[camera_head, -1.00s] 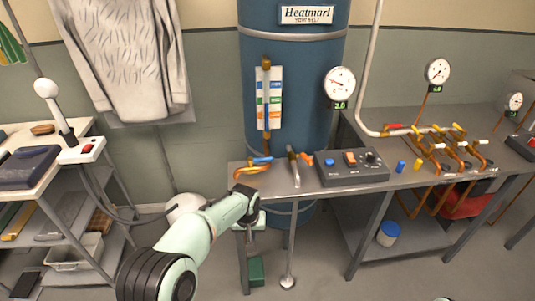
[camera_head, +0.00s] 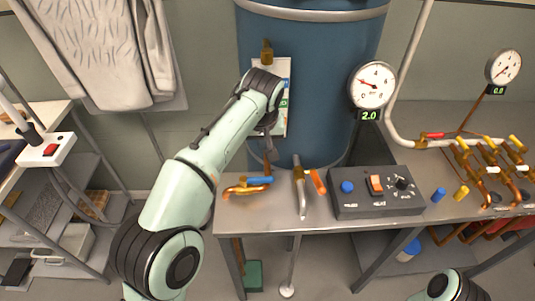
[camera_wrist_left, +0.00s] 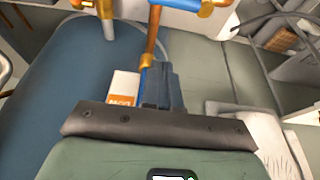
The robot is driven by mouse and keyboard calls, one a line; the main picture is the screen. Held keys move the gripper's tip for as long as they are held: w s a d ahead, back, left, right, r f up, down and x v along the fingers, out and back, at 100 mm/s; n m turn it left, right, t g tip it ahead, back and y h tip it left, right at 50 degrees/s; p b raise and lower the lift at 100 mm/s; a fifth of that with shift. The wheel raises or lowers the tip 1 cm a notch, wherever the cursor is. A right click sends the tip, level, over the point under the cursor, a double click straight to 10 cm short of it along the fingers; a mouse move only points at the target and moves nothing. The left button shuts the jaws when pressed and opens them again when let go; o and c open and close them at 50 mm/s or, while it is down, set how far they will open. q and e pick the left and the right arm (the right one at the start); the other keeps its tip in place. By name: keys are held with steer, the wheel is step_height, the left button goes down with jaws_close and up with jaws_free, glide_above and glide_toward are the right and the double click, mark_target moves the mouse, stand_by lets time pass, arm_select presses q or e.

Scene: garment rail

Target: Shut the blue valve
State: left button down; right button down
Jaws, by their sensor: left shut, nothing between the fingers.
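The blue valve lever (camera_head: 259,181) lies roughly level on copper pipework at the left end of the bench, to the left of an orange lever (camera_head: 318,182). Blue handle material also shows at the top edge of the left wrist view (camera_wrist_left: 180,4), beside brass fittings. My left gripper (camera_head: 269,138) is above the blue lever, in front of the tank, and apart from it. It is shut and empty; its dark fingers show in the left wrist view (camera_wrist_left: 161,84) near the copper pipe. My forearm hides part of the upright pipe. My right gripper is out of view.
The blue tank (camera_head: 330,60) stands behind the bench (camera_head: 290,223). A gauge (camera_head: 373,85) reads 2.0 on its display. A control box (camera_head: 375,207) with a blue button sits right of the orange lever. More coloured valves (camera_head: 487,165) are farther right.

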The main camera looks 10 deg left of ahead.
mark_target(257, 182)
arm_select(q)
steer(key=shift+s+r, duration=0.1)
stand_by(0.3)
step_height(257, 182, down, 10)
steer(key=b, duration=0.3)
steer(key=shift+s+b, duration=0.15)
steer(key=shift+b, duration=0.15)
